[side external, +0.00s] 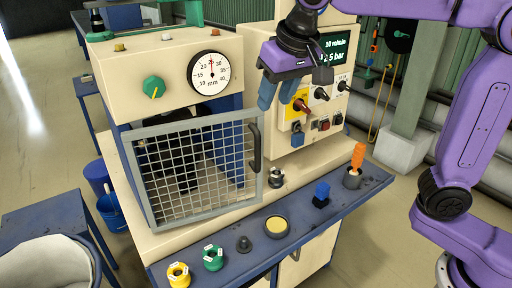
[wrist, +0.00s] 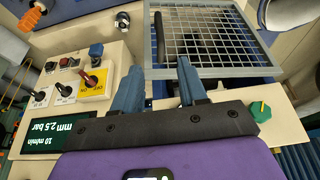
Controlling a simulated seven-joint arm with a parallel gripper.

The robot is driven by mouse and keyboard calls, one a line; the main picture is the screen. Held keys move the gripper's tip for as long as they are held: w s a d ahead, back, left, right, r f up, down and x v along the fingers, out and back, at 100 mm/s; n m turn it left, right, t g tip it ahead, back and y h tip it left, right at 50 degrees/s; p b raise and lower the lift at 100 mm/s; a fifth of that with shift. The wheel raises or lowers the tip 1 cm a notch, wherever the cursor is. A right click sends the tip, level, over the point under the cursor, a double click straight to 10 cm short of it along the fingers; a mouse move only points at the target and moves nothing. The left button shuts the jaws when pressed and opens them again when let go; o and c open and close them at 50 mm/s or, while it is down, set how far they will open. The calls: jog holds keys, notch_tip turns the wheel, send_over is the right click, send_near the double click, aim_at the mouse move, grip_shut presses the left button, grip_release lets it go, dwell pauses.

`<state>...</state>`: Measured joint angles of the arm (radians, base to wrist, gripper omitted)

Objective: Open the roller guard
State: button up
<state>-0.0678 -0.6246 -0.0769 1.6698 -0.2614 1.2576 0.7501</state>
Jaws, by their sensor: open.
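The roller guard (side external: 190,168) is a grey-framed wire mesh panel on the front of the cream machine, with a dark vertical handle (side external: 255,147) on its right side. It looks closed over the dark rollers behind it. The guard (wrist: 215,72) also shows in the wrist view at the top, with its handle (wrist: 171,37) beyond the fingers. My gripper (side external: 276,97) is open and empty, with blue fingers pointing down. It is above and to the right of the handle, near the control panel. In the wrist view the gripper (wrist: 158,80) has a clear gap between its fingers.
The control box (side external: 312,95) with switches and a display stands right of the guard. A dial gauge (side external: 209,73) and green knob (side external: 153,87) sit above the guard.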

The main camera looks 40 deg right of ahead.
aim_at(256, 148)
jog(key=x, duration=1.7)
jog(key=shift+w+d, duration=0.1)
jog(key=shift+w, duration=0.15)
jog(key=shift+c, duration=0.2)
grip_shut()
